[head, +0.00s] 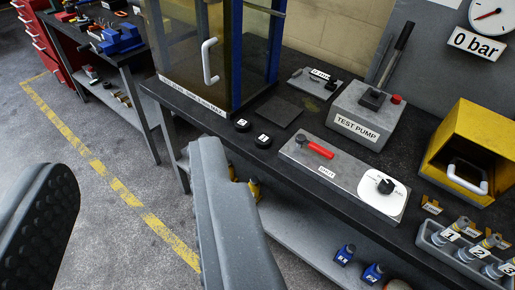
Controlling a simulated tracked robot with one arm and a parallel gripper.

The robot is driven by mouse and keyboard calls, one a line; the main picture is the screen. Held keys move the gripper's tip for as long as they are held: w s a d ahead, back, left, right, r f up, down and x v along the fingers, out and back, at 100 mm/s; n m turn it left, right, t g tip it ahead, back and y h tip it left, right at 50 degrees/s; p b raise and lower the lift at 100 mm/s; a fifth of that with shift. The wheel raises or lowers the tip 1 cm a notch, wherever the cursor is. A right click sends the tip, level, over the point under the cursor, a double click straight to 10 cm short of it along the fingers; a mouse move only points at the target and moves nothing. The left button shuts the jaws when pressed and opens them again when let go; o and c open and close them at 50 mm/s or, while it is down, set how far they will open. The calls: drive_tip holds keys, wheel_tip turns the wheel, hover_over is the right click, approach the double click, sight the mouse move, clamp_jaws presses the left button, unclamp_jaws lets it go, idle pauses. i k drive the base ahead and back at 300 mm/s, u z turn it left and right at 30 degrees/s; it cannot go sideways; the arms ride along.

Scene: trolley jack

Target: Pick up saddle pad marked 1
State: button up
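Two small round black saddle pads with white labels lie on the dark bench top, left of the grey valve plate. The right one (263,141) seems to read 1, and the left one (242,125) seems to read 2; the labels are tiny. My gripper (135,162) is open and empty, its two grey fingers wide apart. The left finger shows a black studded inner face. The right finger's tip is in front of the bench's front edge, just left of and below the pads in the picture. Both pads show in full.
A clear-walled cabinet (190,55) with a white handle stands behind the pads. The valve plate (318,160) with a red lever, the test pump (368,115) and a yellow box (478,140) stand to the right. Blue bottles (372,273) stand on the lower shelf.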

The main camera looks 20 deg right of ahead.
sight(262, 140)
drive_tip(key=z, duration=0.15)
drive_tip(key=i, duration=0.95)
drive_tip(key=u, duration=0.1)
